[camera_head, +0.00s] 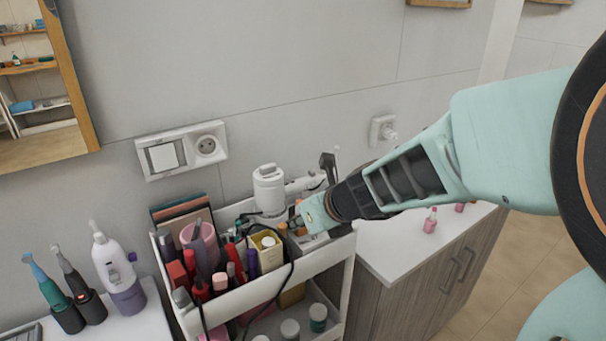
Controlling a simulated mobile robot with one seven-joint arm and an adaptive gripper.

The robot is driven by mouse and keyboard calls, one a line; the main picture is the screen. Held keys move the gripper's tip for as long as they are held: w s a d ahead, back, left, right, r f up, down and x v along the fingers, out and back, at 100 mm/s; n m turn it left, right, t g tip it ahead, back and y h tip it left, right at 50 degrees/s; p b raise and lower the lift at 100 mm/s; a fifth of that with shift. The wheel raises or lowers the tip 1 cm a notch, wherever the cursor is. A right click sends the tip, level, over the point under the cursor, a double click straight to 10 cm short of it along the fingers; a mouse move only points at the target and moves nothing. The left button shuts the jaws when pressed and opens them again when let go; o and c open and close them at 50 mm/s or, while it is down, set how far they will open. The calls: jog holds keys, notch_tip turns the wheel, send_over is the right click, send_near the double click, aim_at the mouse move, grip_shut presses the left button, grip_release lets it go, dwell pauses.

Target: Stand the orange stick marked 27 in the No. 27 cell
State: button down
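My gripper (313,216) reaches from the right over the right end of the cart's (312,260) top tray. Its fingertips point down and left among the items there, and I cannot tell whether they are open or shut. Small orange pieces (283,229) show just left of the gripper, and another touch of orange shows at its edge. No number can be read, so I cannot tell which is the stick marked 27. The numbered cells cannot be made out; my gripper and the items around it hide that part of the tray.
A white device (269,189) stands at the tray's back. A black cable (291,268) hangs over the front wall. Red and purple tubes and a pink cup (200,245) crowd the left part. A counter (390,245) with small pink bottles (430,221) stands at right.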

jog(key=shift+f, duration=0.15)
jog(key=c, duration=1.7)
grip_release()
jog(key=shift+s, duration=0.1)
